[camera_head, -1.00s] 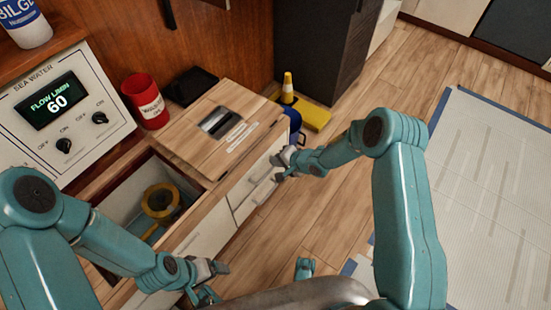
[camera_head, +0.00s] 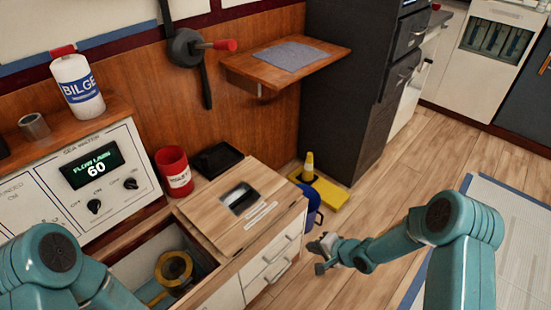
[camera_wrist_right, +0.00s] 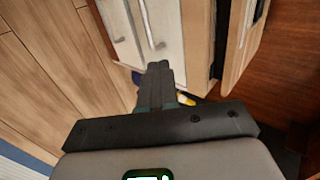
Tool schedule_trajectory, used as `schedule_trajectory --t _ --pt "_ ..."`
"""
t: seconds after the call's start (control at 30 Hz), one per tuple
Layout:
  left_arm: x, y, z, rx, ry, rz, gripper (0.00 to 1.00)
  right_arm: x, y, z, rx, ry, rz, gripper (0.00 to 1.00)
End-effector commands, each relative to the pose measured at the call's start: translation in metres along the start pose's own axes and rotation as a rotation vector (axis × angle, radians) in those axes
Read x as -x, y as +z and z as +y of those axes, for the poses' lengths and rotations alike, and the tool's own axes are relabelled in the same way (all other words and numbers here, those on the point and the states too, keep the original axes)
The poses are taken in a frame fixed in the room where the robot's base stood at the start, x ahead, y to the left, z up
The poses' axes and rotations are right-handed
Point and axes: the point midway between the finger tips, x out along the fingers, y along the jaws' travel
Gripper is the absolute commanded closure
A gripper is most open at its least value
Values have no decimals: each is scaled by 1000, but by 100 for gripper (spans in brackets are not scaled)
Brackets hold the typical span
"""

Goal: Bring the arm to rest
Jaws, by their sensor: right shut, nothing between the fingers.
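My right arm (camera_head: 400,240) reaches in from the lower right of the head view. Its gripper (camera_head: 322,252) is shut and empty, in front of the white drawers (camera_head: 272,262) of the wooden counter and over the plank floor. In the right wrist view the two dark fingers (camera_wrist_right: 160,75) are together with nothing between them, with pale drawer fronts and handles beyond them. My left arm (camera_head: 60,270) shows at the lower left of the head view. Its gripper is out of the picture.
An open bin with a yellow ring-shaped part (camera_head: 174,268) lies beside the wooden lid (camera_head: 235,205). A red cup (camera_head: 174,172), a black tray (camera_head: 218,160) and a control panel (camera_head: 95,175) stand behind.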

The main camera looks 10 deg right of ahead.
Motion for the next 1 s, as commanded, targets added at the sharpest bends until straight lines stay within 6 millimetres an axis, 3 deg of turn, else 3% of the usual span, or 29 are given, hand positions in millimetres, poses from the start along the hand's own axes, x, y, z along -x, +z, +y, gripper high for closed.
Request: schedule_trajectory --t 0.1,0.17,0.2,0.27,0.4,0.5,0.67,0.8,0.87,0.9,1.0 --pt "0 0 0 0 0 0 19 -3 7 -9 20 -7 -12 100" --pt "0 0 0 0 0 0 19 -5 26 -12 23 0 -46 100" --pt "0 0 0 0 0 0 19 -4 45 -9 -9 20 -70 100" --pt "0 0 0 0 0 0 19 0 78 4 -49 76 -102 100" --pt "0 0 0 0 0 0 19 27 146 51 39 251 -172 100" --pt "0 0 0 0 0 0 19 50 177 80 148 352 -229 100" --pt "0 0 0 0 0 0 19 82 205 113 320 456 -324 100" --pt "0 0 0 0 0 0 19 93 212 126 496 481 -394 100" --pt "0 0 0 0 0 0 19 93 212 126 602 463 -424 100" --pt "21 1 8 1 0 -1 19 109 211 109 611 460 -425 100" --pt "48 1 17 0 0 1 19 128 211 88 607 460 -423 100"
